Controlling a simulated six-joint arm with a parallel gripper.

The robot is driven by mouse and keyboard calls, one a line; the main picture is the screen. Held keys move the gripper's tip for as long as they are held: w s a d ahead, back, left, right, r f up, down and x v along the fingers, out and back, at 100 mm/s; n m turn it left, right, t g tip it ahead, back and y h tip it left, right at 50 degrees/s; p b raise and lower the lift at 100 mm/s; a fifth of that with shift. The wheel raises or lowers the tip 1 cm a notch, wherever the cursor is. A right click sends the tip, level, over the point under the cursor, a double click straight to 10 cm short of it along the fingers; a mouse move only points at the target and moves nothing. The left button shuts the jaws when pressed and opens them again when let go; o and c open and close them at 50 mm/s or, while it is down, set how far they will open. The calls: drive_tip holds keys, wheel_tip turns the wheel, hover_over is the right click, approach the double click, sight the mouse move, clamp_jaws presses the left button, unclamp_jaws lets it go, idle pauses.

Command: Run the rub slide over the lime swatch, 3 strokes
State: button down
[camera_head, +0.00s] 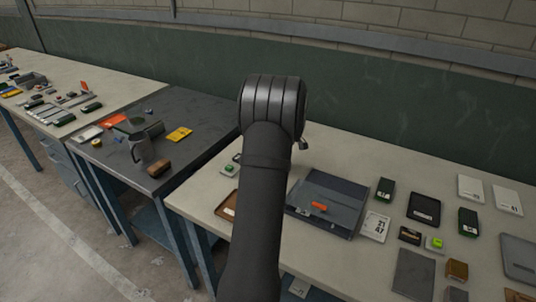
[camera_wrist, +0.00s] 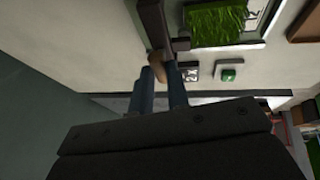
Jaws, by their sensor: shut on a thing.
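In the wrist view, the two fingers of my gripper (camera_wrist: 162,85) are shut on the tan end of a dark brown tool, which looks like the rub slide (camera_wrist: 153,22). The tool runs up to the top edge of the picture, where it is cut off. The lime swatch (camera_wrist: 215,24) is bright green turf just right of the tool. I cannot tell whether they touch. In the head view, my arm hides the gripper, the tool and the swatch.
A small green-topped device (camera_wrist: 228,74) and a numbered card (camera_wrist: 192,72) lie near the swatch. In the head view, a grey case (camera_head: 330,195) stands right of my arm, with several boxes and cards beyond. A dark side table (camera_head: 205,120) holds a mug (camera_head: 143,148).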

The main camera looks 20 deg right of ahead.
drive_tip(key=shift+w+d+r, duration=0.15)
drive_tip(key=shift+w+d, duration=0.75)
drive_tip(key=shift+w, duration=0.05)
drive_tip(key=c, duration=1.5)
unclamp_jaws()
drive_tip(key=shift+w+d, duration=0.1)
drive_tip(key=shift+o, duration=0.6)
drive_tip(key=v, duration=1.7)
drive_tip(key=shift+s, duration=0.3)
drive_tip(key=x, duration=1.7)
